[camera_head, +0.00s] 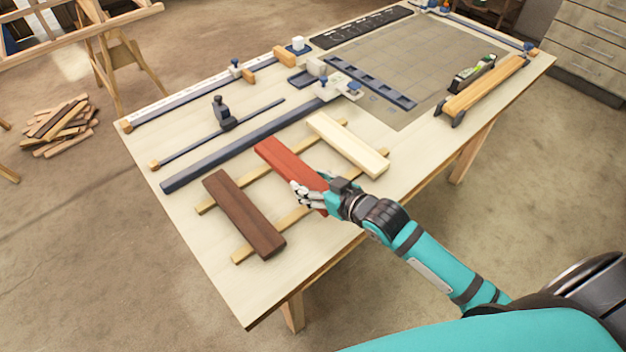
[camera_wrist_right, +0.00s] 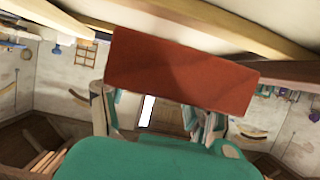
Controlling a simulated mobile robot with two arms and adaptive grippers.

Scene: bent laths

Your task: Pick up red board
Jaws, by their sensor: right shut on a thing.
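The red board (camera_head: 283,160) lies slantwise between a dark brown board (camera_head: 243,214) and a pale cream board (camera_head: 347,146), over two thin wooden strips (camera_head: 285,222). My right gripper (camera_head: 312,194) is shut on the red board near its front end. In the right wrist view the red board (camera_wrist_right: 180,72) spans across the two fingers (camera_wrist_right: 158,110). Whether the board touches the strips or is slightly raised, I cannot tell. The gripper hides part of the board's near end. My left gripper is not in view.
A long dark bar clamp (camera_head: 245,145) lies behind the boards. A wooden piece with a level (camera_head: 483,88) sits at the right of the workbench (camera_head: 215,270). A grey gridded mat (camera_head: 400,60) covers the back right. The front left corner of the bench is clear.

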